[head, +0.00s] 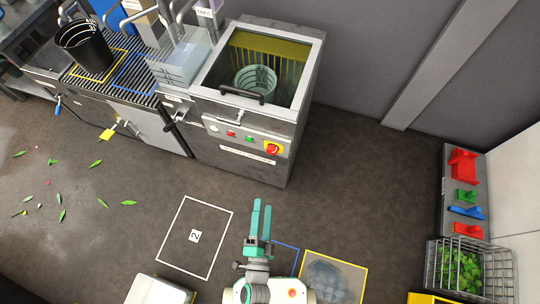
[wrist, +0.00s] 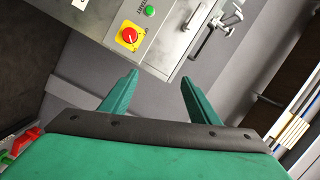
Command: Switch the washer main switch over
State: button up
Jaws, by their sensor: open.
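The washer main switch (head: 272,148) is a red knob on a yellow plate at the right end of the washer's front panel. It also shows in the wrist view (wrist: 129,35), above and left of my fingers. The washer (head: 240,162) is a grey metal cabinet with an open top and a bucket inside. My gripper (head: 262,220) has green fingers. It is open and empty, in front of the washer and apart from the switch. The wrist view shows my gripper (wrist: 158,85) with its two fingers spread wide. The knob's exact setting is too small to tell.
A green button (head: 249,138) and a red button (head: 230,133) sit left of the switch. A black handle (head: 241,96) crosses the washer's top front. A wire basket (head: 468,270) stands at the right.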

aim_at(271, 152)
jog(key=w+a+f+m+h, duration=0.1)
jog(key=w+f+m+h, duration=0.3)
jog(key=w+f+m, duration=0.95)
jog(key=shift+m+g, duration=0.25)
jog(key=shift+g, duration=0.05)
jog(key=x, duration=0.4)
jog(key=r+x, duration=0.1)
jog(key=x, duration=0.7)
jog(key=shift+w+a+r, duration=0.25)
jog(key=shift+w+r, duration=0.1)
jog(key=shift+r, duration=0.05)
jog(key=c, duration=1)
